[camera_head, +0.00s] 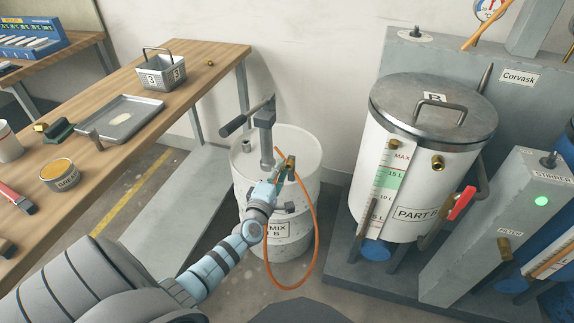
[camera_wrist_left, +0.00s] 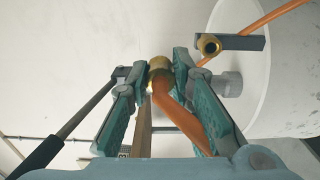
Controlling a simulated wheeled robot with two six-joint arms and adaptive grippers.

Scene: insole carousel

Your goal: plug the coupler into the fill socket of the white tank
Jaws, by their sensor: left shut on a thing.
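My left gripper (camera_head: 283,180) is shut on the brass coupler (camera_head: 290,162), above the right side of a white drum. In the left wrist view the coupler (camera_wrist_left: 160,66) sits between the green finger pads, with its orange hose (camera_wrist_left: 178,118) running back between them. The white tank (camera_head: 407,184), marked PART B, stands to the right, clear of the gripper. A brass socket (camera_head: 437,162) on its upper front looks like the fill socket; the coupler is well apart from it. My right gripper is not in view.
The drum (camera_head: 302,158) carries a hand pump (camera_head: 266,135). The hose (camera_head: 315,225) hangs in a loop beside the drum. A red-handled valve (camera_head: 461,203) juts from the tank's lower right. A grey stirrer cabinet (camera_head: 500,220) stands right. A wooden bench (camera_head: 190,110) lies left.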

